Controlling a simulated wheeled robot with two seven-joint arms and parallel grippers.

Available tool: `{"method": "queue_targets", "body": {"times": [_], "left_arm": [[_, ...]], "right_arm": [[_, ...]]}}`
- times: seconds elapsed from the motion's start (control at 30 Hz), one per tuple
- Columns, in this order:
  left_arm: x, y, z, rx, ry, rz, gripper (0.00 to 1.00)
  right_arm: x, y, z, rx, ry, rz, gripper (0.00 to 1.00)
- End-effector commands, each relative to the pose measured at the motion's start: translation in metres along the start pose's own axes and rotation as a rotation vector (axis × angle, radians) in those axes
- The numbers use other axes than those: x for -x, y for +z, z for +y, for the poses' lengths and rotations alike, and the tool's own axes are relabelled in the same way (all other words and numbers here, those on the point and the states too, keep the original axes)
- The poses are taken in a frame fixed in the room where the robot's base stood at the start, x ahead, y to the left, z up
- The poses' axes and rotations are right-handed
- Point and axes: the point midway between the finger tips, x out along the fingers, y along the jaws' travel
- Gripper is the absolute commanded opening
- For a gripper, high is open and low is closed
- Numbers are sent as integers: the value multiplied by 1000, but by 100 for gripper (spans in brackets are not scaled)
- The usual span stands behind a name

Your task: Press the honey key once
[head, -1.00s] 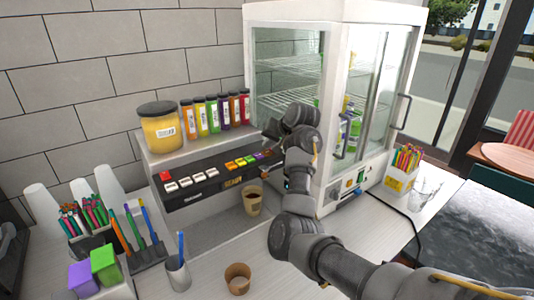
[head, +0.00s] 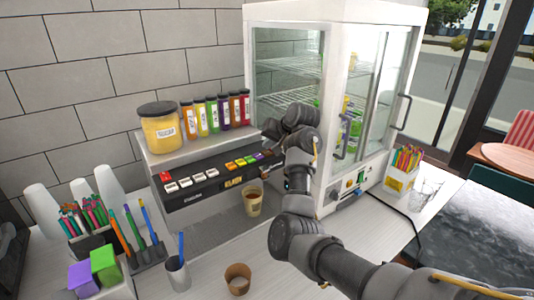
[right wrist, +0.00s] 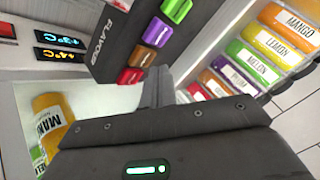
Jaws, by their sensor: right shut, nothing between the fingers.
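A dark dispenser panel (head: 185,171) carries a row of coloured keys. The right wrist view shows its green key (right wrist: 176,9), purple key (right wrist: 157,32), brown key (right wrist: 143,57) and red key (right wrist: 130,76). No label on these keys is legible, so I cannot tell which is honey. My right gripper (right wrist: 160,82) is shut and empty, its tip beside the brown and red keys; contact cannot be told. In the head view my right arm covers the panel's right end. A lit display (head: 233,183) sits below the keys. My left gripper is out of view.
Flavour jars (head: 213,115) and a large yellow jar (head: 160,128) stand on the dispenser. A glass cabinet (head: 335,85) is close on the right. A filled cup (head: 252,201) stands below the panel, and an open cup (head: 237,277) is nearer on the counter.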

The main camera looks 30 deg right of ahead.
Motion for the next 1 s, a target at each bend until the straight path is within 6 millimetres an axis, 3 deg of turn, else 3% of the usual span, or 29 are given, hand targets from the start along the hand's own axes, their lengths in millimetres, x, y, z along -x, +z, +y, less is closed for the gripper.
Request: {"method": "queue_targets", "body": {"times": [1.0], "left_arm": [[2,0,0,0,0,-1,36]], "right_arm": [[-6,5,4,-1,0,-1,0]]}}
